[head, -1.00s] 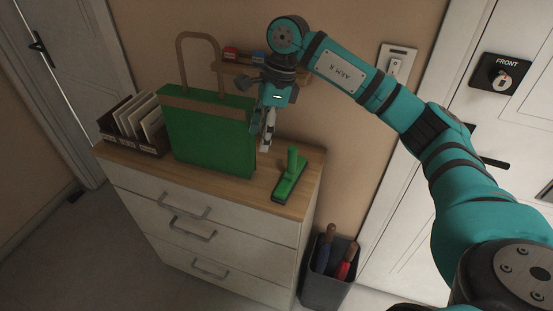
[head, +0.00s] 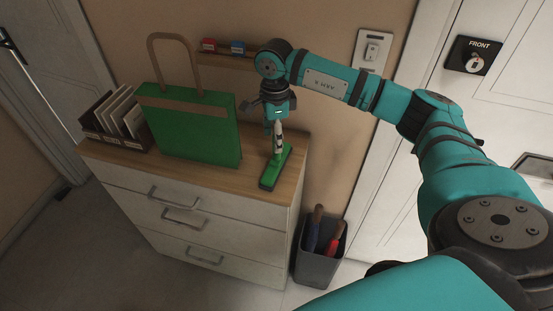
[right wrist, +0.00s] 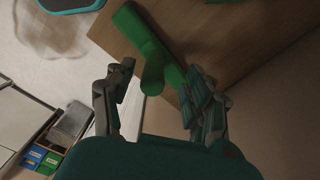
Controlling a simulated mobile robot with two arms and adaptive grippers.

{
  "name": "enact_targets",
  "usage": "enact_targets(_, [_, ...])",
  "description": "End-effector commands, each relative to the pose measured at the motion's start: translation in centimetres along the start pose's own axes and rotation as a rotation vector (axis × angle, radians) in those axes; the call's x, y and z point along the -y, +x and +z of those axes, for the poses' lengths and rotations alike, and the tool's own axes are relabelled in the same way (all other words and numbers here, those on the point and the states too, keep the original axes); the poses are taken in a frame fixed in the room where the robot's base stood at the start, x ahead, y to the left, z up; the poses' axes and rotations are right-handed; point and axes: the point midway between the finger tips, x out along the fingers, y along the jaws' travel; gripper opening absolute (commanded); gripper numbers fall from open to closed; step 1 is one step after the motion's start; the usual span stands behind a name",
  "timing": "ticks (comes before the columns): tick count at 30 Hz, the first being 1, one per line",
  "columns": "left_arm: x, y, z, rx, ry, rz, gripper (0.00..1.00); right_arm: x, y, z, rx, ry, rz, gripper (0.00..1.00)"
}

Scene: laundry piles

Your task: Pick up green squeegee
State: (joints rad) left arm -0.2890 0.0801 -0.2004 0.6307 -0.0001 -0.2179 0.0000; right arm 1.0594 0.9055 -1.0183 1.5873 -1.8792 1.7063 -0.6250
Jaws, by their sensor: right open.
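The green squeegee (head: 270,176) lies on the wooden top of the dresser (head: 225,179), near its right end. Its handle sticks up and is partly hidden by my right gripper (head: 279,148) in the head view. My right gripper is open and points down over the squeegee. In the right wrist view, the squeegee's handle (right wrist: 152,72) shows between the two spread fingers of my right gripper (right wrist: 160,78). I cannot tell whether a finger touches it. My left gripper is not in view.
A green bag (head: 188,130) with a tall handle stands just left of the squeegee. A dark file holder (head: 113,125) is at the dresser's left end. A small wall shelf (head: 225,60) holds red and blue items. A grey bin (head: 317,265) with tools stands right of the dresser.

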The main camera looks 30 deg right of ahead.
Motion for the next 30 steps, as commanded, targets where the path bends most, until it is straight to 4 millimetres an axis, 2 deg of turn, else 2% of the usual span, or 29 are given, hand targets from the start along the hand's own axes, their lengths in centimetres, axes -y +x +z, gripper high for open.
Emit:
enact_targets(7, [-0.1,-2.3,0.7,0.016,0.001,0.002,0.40,-0.8,2.6,-0.4,-0.002,0.000,0.005,0.54])
enact_targets(12, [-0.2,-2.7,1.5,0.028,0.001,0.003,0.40,-0.7,4.9,-0.3,0.000,0.000,0.003,0.54])
enact_targets(20, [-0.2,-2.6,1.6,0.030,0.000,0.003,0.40,-0.7,5.3,-0.3,0.000,0.000,0.001,0.54])
enact_targets(30, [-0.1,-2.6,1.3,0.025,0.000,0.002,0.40,-0.7,5.2,-0.3,0.000,0.000,0.001,0.11])
